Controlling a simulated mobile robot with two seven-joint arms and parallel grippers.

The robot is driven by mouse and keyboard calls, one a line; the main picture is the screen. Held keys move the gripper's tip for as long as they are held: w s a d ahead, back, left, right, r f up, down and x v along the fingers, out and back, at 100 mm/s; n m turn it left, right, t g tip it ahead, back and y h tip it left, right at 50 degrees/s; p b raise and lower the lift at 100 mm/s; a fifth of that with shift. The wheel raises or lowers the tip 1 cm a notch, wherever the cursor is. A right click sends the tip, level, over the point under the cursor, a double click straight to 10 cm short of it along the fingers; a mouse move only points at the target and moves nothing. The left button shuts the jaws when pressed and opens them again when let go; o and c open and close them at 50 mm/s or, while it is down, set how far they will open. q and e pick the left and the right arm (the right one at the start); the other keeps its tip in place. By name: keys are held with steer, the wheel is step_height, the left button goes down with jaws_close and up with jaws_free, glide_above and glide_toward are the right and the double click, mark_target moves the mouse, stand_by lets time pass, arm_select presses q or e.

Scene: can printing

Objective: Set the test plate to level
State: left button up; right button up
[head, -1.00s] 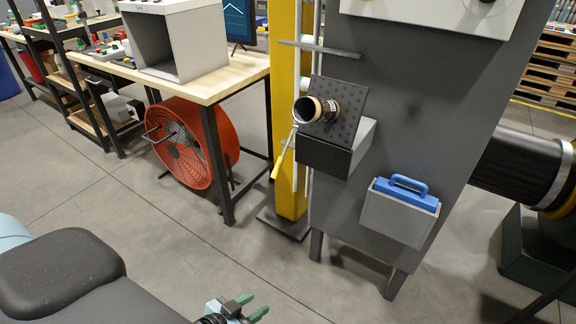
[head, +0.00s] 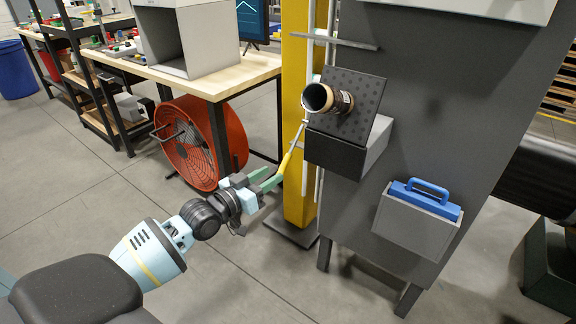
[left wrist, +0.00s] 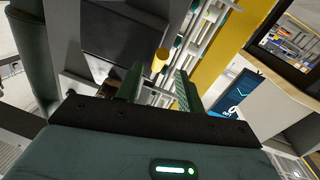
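The test plate (head: 360,92) is a dark, dotted square plate on a black block at the front of the grey machine panel. It is tilted. A brown and black cylinder (head: 342,101), open at its near end, sits against it. A thin lever with a yellow handle (head: 284,164) hangs below the plate's left side. My left gripper (head: 268,180) is open, with its green fingers close to the handle's lower end. In the left wrist view the yellow handle (left wrist: 161,59) shows between and beyond the fingers (left wrist: 158,84); contact is unclear. My right gripper is out of view.
A yellow post (head: 298,70) stands left of the grey panel. A blue-handled case sits in a grey holder (head: 410,222) low on the panel. An orange fan (head: 200,140) stands under the wooden bench (head: 245,75). The floor in front is clear.

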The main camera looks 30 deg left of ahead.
mark_target(286, 165)
arm_select(q)
steer(key=shift+x, duration=3.8)
steer(key=shift+c, duration=0.5)
jaws_close()
